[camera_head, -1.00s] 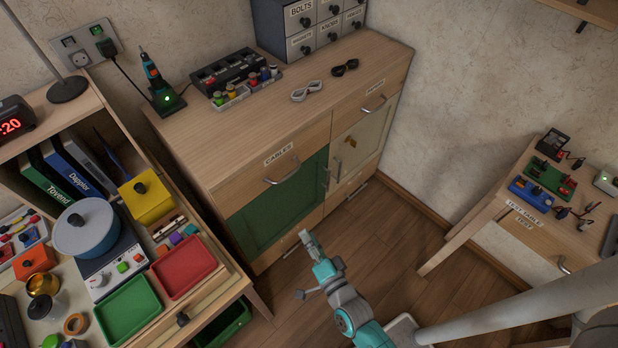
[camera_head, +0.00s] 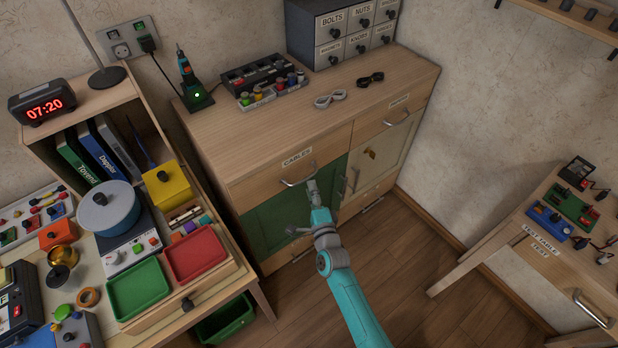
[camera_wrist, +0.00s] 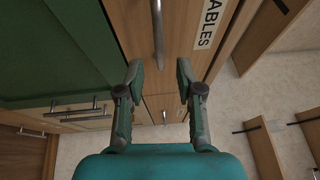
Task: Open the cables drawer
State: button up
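The cables drawer (camera_head: 262,184) is the upper left drawer of the wooden cabinet, with a "CABLES" label and a curved metal handle (camera_head: 298,182). It looks shut. My gripper (camera_head: 313,188) is in front of the cabinet, near the right end of this handle. In the wrist view my gripper (camera_wrist: 159,75) has its two fingers wide apart with nothing between them. The drawer handle (camera_wrist: 158,35) shows there as a bar just beyond the fingertips, roughly in line with the gap. I cannot tell the exact distance between fingers and handle.
Below the drawer is a green cabinet door (camera_head: 280,222). A second drawer handle (camera_head: 398,119) and a pale door (camera_head: 375,160) are to the right. A workbench with a red tray (camera_head: 196,254) stands left. The test table (camera_head: 535,262) stands right, with open floor between.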

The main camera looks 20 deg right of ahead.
aim_at(308, 177)
jog(key=shift+w+d+r, duration=0.1)
jog(key=shift+w, duration=1.2)
jog(key=shift+w+d+r, duration=0.1)
jog(key=shift+w, duration=1.2)
grip_shut()
